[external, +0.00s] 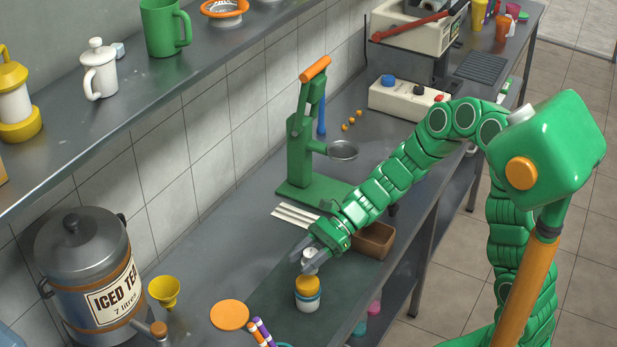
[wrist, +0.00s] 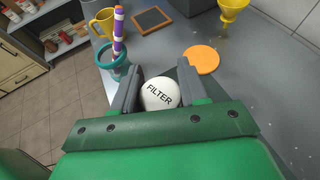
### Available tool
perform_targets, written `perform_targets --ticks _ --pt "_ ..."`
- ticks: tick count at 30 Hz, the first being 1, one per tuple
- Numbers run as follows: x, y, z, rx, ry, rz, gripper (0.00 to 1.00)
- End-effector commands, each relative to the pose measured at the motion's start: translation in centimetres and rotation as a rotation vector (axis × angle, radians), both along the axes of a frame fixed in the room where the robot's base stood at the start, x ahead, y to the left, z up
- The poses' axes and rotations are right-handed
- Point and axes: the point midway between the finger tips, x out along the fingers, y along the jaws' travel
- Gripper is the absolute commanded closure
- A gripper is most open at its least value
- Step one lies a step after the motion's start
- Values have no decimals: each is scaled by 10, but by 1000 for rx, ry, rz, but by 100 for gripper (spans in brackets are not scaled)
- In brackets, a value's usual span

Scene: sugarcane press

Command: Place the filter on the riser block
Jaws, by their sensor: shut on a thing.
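My gripper (external: 310,263) points down over the counter, its fingers on either side of a white round-topped filter (external: 308,255). In the wrist view the filter (wrist: 160,94) shows its label, "FILTER", between the two fingers (wrist: 158,90). Directly below in the external view is a jar-like piece (external: 307,292) with an orange top, white body and blue band; I cannot tell whether it is joined to the filter or apart. A brown block-like box (external: 373,240) sits right of my gripper, by the counter's front edge. I cannot tell whether it is the riser block.
A green press (external: 305,150) stands behind, with white sticks (external: 296,215) near its base. An orange disc (external: 230,315), yellow funnel (external: 164,291) and iced tea urn (external: 88,270) are at left. The dark mat is partly bare.

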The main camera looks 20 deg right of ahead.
Motion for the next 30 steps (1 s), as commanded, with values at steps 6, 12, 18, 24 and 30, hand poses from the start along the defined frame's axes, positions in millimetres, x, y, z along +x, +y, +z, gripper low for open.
perform_targets --ticks 6,12,18,24,30 --pt "4 4 -6 0 0 -1 88" --pt "6 7 -19 -2 5 0 88" --pt "6 7 -39 0 3 0 88" --pt "6 7 -41 1 0 0 88" --pt "6 7 -43 0 2 1 88"
